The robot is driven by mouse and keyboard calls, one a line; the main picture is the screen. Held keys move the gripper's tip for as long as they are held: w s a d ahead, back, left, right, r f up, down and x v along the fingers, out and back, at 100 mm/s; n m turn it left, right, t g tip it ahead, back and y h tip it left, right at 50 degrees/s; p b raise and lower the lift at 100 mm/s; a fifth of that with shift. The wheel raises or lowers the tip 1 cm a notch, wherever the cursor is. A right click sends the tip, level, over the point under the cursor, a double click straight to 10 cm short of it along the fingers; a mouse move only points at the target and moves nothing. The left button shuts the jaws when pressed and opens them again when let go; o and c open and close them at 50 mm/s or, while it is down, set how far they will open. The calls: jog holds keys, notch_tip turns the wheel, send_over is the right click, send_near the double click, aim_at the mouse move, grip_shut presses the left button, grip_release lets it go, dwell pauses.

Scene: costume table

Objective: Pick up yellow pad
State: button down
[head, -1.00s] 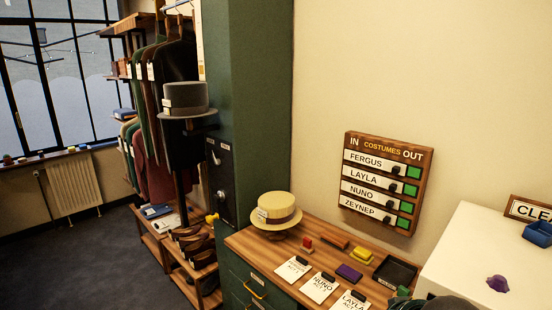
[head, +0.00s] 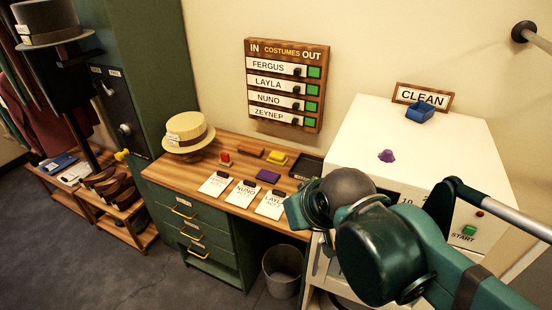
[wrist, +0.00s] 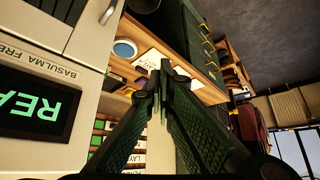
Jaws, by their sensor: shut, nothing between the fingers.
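The yellow pad (head: 278,157) lies on the wooden desk top (head: 210,160), towards the wall, left of a dark tray (head: 306,167). A purple pad (head: 268,176) lies in front of it. My gripper (wrist: 163,82) is shut and empty in the wrist view, its fingertips together. Behind the fingers that view shows white cards on wood. In the head view my arm reaches in from the right and my gripper's fingers cannot be made out; the pad is clear of the arm.
A bin (head: 282,270) stands below.

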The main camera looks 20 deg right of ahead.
dwell(0.4)
jog(key=c, duration=1.2)
grip_release()
jog(key=shift+c, duration=0.2)
jog(key=shift+w+r, duration=0.1)
